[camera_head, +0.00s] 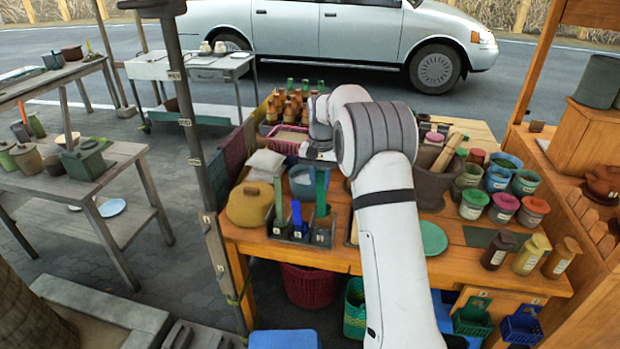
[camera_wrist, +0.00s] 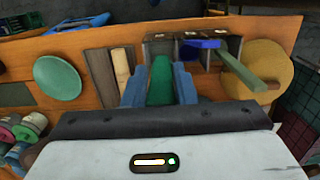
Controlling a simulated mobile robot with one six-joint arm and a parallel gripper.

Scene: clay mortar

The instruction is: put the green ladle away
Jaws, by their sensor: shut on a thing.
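A dark green ladle handle (camera_head: 320,188) stands nearly upright below my gripper (camera_head: 318,156) in the head view. In the wrist view my gripper (camera_wrist: 160,88) is shut on this green ladle (camera_wrist: 160,78), between its two blue fingers. The ladle's lower end is at the right-hand compartment of a grey holder (camera_head: 299,238); I cannot tell whether it rests on the bottom. The holder also shows in the wrist view (camera_wrist: 158,47). A blue utensil (camera_head: 296,215) is in the middle compartment, and a paler green-handled one (camera_head: 279,200) is in the left compartment.
A green plate (camera_head: 433,237) lies to the right, past my arm. A mortar (camera_head: 432,180) and several paint-like cans crowd the right side.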

